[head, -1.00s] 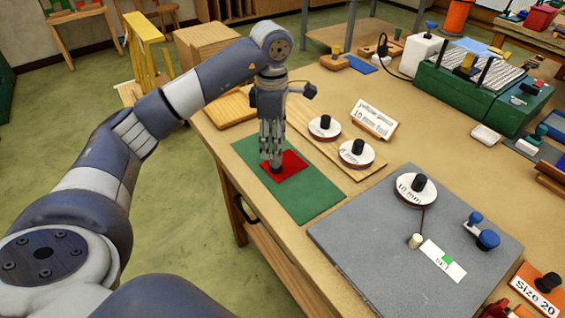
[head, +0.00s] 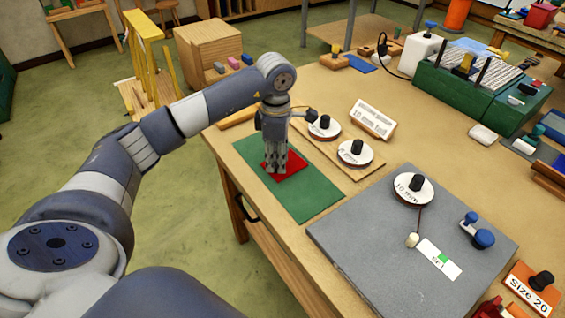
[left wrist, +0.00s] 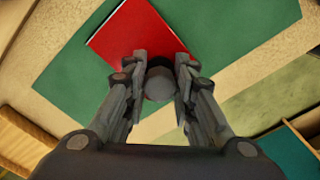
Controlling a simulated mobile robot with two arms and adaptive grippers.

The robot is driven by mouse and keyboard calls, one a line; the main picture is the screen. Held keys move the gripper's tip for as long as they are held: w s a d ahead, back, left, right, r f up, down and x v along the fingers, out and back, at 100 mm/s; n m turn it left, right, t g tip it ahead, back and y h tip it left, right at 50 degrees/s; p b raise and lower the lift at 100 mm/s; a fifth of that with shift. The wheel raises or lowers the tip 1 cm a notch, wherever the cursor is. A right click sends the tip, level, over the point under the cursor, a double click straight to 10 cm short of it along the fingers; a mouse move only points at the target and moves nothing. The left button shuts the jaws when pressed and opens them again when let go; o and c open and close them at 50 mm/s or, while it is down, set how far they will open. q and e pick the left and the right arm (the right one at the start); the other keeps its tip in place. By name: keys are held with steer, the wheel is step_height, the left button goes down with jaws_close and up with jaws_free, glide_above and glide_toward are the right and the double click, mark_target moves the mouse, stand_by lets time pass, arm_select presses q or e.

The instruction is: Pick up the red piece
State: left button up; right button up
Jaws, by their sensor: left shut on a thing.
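The red piece (head: 293,164) is a flat red plate with a dark round knob. It is over the green mat (head: 308,198) near the table's left edge; I cannot tell whether it still touches the mat. My left gripper (head: 275,168) points down at it and hides its left part in the head view. In the left wrist view the red piece (left wrist: 125,38) shows beyond the fingers, and the left gripper (left wrist: 160,85) is shut on the grey knob (left wrist: 159,82), one finger on each side. My right gripper is not in view.
Right of the mat, a wooden board (head: 342,172) carries two white discs with black knobs, with a label stand (head: 372,120) behind. A grey slab (head: 370,250) with a knobbed disc lies nearer. A green rack (head: 480,85) stands at the back right.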

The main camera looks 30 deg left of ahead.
arm_select(q)
steer(key=shift+r, duration=0.2)
steer(key=shift+r, duration=0.2)
steer(key=r+b, duration=0.1)
steer(key=s+r, duration=0.1)
steer(key=shift+d+r+b, duration=0.15)
steer(key=shift+r+b, duration=0.15)
steer(key=shift+b, duration=0.05)
steer(key=s+d+r+b, duration=0.1)
steer(key=s+d, duration=0.1)
steer(key=s, duration=0.5)
steer(key=s+d+b, duration=0.2)
steer(key=s+d, duration=0.1)
steer(key=s, duration=0.4)
steer(key=shift+d+r, duration=0.15)
steer(key=shift+r, duration=0.2)
steer(key=o, duration=0.4)
steer(key=c, duration=0.4)
